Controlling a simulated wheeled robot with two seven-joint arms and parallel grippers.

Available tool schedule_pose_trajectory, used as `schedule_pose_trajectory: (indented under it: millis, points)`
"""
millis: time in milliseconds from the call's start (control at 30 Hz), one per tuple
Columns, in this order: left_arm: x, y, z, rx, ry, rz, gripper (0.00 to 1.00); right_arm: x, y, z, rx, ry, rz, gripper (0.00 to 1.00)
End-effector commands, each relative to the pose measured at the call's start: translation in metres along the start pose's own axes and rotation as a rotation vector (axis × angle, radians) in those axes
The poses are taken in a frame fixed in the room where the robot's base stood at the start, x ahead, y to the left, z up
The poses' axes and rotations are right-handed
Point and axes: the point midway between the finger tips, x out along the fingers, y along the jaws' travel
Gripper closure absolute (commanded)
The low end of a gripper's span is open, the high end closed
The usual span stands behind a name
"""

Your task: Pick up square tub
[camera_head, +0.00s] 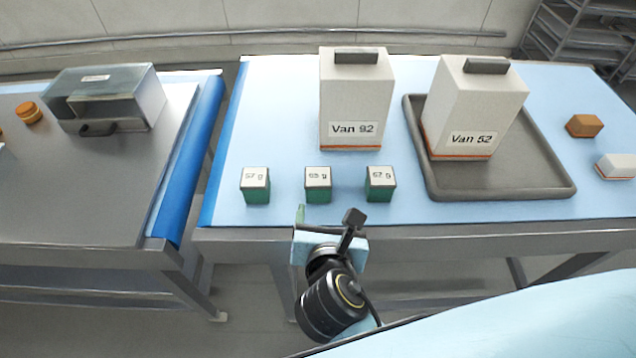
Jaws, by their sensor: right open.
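Three small square tubs stand in a row near the front edge of the light-blue table. They have green bodies and white tops with printed weights. The left tub (256,186) seems to read 57 g. The middle tub (318,185) has a label too small to read surely. The right tub (380,184) seems to read 67 g. My right gripper (327,214) is open and empty, at the table's front edge just nearer than the middle tub, apart from it. My left gripper is out of view.
A tall white box marked Van 92 (351,105) stands behind the tubs. A box marked Van 52 (472,110) stands on a grey tray (545,190). Brown (584,125) and white (618,166) blocks lie right. A clear-lidded case (105,97) sits on the left table, across a gap.

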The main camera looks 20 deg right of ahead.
Motion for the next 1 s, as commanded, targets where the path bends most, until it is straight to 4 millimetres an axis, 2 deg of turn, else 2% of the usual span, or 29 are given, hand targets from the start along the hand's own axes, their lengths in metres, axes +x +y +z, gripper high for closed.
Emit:
schedule_pose_trajectory:
  millis: [167,267,500,600,767,1000]
  points:
    - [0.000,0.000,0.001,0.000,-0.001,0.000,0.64,0.001,0.014,0.007,-0.151,-0.052,0.021,0.24]
    - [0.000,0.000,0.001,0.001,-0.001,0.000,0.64,0.014,0.015,0.009,-0.167,-0.058,0.023,0.24]
    - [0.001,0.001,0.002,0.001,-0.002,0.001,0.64,0.060,0.016,0.011,-0.164,-0.056,0.021,0.24]
    - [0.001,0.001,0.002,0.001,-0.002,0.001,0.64,0.072,0.017,0.012,-0.162,-0.055,0.023,0.24]
    - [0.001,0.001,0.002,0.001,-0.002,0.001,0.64,0.082,0.017,0.013,-0.161,-0.054,0.022,0.24]
    - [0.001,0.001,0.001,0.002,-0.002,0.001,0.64,0.115,0.021,0.017,-0.161,-0.054,0.021,0.24]
